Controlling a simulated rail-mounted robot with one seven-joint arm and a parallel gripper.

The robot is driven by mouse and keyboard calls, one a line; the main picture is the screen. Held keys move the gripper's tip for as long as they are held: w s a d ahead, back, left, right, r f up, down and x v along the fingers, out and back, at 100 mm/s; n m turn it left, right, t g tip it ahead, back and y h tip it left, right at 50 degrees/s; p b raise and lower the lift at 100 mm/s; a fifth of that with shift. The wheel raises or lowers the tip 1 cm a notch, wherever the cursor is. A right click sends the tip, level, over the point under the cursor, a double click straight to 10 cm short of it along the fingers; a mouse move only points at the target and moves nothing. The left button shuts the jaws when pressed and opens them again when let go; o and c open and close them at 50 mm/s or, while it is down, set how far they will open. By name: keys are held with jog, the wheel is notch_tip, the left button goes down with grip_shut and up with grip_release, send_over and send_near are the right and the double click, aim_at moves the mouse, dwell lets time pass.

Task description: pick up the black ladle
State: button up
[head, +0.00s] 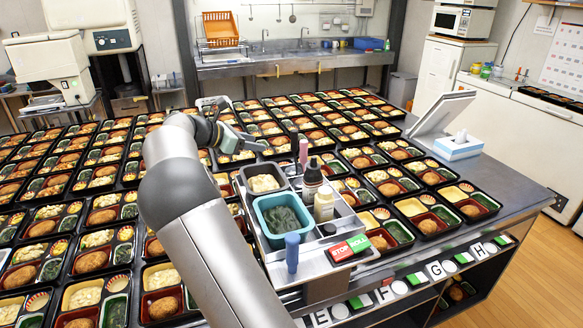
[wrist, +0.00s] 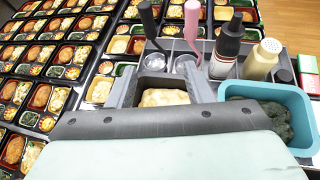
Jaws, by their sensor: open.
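The black ladle (wrist: 148,20) stands upright in a caddy slot in the wrist view, its round metal bowl at the bottom. Its dark handle (head: 294,143) shows narrowly in the head view, beside the pink ladle (head: 303,152). The pink ladle (wrist: 191,30) stands just to its right in the wrist view. My gripper (head: 246,142) is open and empty, left of and apart from the ladles in the head view. In the wrist view its spread fingers (wrist: 165,76) frame a tub of pale food, with the black ladle beyond them.
The caddy also holds a dark bottle (head: 312,178), a cream bottle (head: 324,206), a teal tub (head: 256,212) of greens and a grey tub (head: 243,180) of pale food. A blue-handled item (head: 292,252) stands at its front. Bento trays (head: 96,262) crowd the table around.

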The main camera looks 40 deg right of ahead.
jog(key=w, duration=0.1)
jog(key=p, duration=0.3)
send_near(292, 140)
jog(key=shift+n+h, duration=0.3)
jog(key=shift+h, duration=0.1)
jog(key=d+f, duration=0.2)
jog(key=d, duration=0.1)
jog(key=d+f, duration=0.1)
jog(key=d, duration=0.1)
jog(key=shift+f, duration=0.4)
jog(key=x, duration=0.1)
jog(key=p+x, duration=0.1)
jog(key=x, duration=0.2)
jog(key=shift+d+r, duration=0.25)
jog(key=shift+d, duration=0.15)
jog(key=shift+w+d+f+p, duration=0.1)
jog(key=shift+d+f+p, duration=0.2)
jog(key=shift+d, duration=0.1)
grip_shut()
